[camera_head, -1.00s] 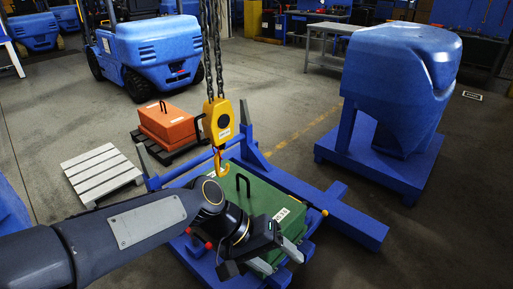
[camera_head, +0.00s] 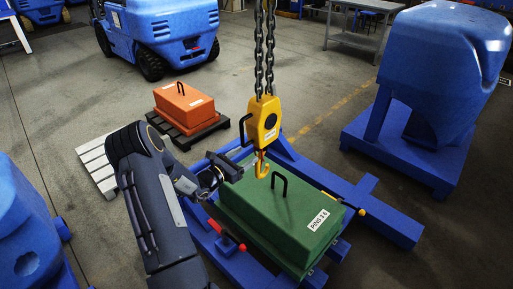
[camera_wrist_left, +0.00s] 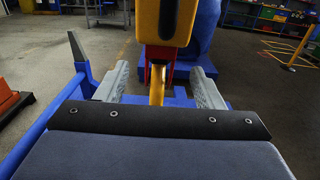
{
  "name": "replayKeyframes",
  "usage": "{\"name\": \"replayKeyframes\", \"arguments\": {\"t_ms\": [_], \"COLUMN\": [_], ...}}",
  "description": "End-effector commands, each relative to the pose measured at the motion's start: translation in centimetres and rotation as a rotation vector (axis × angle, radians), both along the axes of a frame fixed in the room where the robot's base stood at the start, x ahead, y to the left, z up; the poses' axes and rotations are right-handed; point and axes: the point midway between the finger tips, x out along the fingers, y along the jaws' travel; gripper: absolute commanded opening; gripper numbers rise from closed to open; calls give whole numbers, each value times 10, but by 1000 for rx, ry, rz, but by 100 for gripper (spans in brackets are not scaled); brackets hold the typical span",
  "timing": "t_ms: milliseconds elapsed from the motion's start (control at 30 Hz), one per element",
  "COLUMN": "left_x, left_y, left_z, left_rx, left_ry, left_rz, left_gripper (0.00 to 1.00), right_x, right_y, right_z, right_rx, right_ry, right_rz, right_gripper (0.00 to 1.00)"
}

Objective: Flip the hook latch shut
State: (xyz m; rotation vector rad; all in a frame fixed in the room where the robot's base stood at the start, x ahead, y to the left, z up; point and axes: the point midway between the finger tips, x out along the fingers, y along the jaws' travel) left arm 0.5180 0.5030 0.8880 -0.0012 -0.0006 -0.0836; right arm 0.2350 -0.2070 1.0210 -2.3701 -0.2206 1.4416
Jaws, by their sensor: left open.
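The yellow hook (camera_head: 262,167) hangs below a yellow hook block (camera_head: 263,124) on two chains, over the green counterweight (camera_head: 270,220). In the head view it appears beside the counterweight's black handle (camera_head: 281,184), seemingly not through it. The latch cannot be made out clearly; a small red part (camera_wrist_left: 158,74) shows at the hook in the wrist view. My left gripper (camera_head: 224,173) is open and empty, just left of the hook. In the wrist view its two grey fingers stand either side of the hook (camera_wrist_left: 157,88), apart from it. The right gripper is not in view.
The counterweight rests on a blue frame (camera_head: 386,220) with red-knobbed and yellow-tipped parts. An orange counterweight (camera_head: 184,103) sits on a dark pallet behind. A large blue machine (camera_head: 437,80) stands at right, a blue forklift (camera_head: 165,38) at back. Floor is open between them.

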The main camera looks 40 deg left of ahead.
Motion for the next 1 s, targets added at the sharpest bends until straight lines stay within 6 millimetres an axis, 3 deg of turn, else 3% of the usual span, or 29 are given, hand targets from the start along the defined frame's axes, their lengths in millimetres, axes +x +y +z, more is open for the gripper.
{"name": "replayKeyframes", "arguments": {"t_ms": [100,300,667,1000], "left_x": [21,45,52,52], "left_y": [-3,-5,-5,-5], "left_z": [2,1,1,1], "left_rx": [1,1,2,2], "left_ry": [-1,0,1,1], "left_rz": [-3,-3,-3,-3], "left_gripper": [62,62,62,19], "right_x": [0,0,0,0], "right_y": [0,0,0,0], "right_z": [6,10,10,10], "right_rx": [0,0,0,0], "right_ry": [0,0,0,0], "right_rz": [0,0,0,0], "right_gripper": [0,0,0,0]}}
